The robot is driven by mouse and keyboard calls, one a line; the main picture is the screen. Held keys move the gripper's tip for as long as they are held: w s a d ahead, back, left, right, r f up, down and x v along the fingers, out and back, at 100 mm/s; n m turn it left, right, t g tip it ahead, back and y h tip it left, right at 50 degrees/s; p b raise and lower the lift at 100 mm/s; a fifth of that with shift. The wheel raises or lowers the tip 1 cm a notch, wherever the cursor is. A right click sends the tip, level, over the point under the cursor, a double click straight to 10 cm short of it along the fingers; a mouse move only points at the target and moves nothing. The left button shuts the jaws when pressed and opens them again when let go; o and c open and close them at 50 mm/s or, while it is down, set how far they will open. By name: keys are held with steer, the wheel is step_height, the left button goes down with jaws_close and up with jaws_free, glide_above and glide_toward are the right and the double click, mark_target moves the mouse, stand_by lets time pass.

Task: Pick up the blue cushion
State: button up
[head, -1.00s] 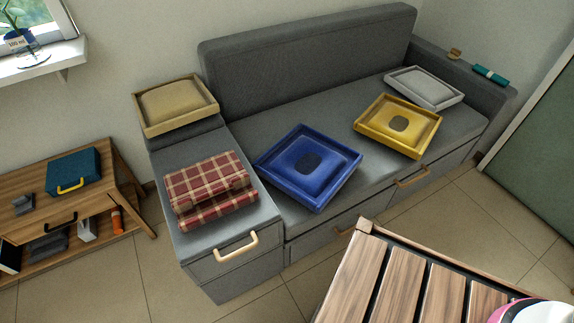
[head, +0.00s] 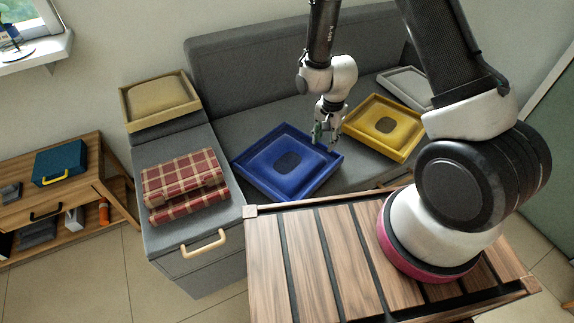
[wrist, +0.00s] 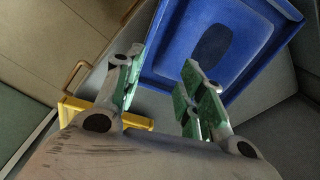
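The blue cushion (head: 266,168) lies on the grey sofa seat, square with a raised rim and a dark patch in its middle. In the wrist view the blue cushion (wrist: 258,42) fills the upper right. My gripper (head: 323,138) is over the cushion's right corner in the head view. Its two green-padded fingers (wrist: 158,88) are apart, with the cushion's near edge and corner showing beyond and between them. Nothing is held between the fingers. I cannot tell whether a finger touches the rim.
A yellow cushion (head: 407,124) lies just right of my gripper, with a grey-white cushion (head: 399,80) behind it, partly hidden by my arm. A folded plaid blanket (head: 184,180) lies left on the sofa. A beige cushion (head: 160,93) is at the back left. A slatted wooden surface (head: 315,240) is in front.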

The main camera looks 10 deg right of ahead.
steer(key=m, duration=0.1)
glide_above(319, 179)
steer(key=shift+g, duration=0.3)
steer(key=f, duration=0.9)
steer(key=shift+s+f, duration=0.25)
steer(key=shift+f, duration=0.1)
steer(key=f, duration=0.7)
steer(key=shift+w+f, duration=0.2)
steer(key=shift+f, duration=0.05)
steer(key=shift+c, duration=0.3)
jaws_close()
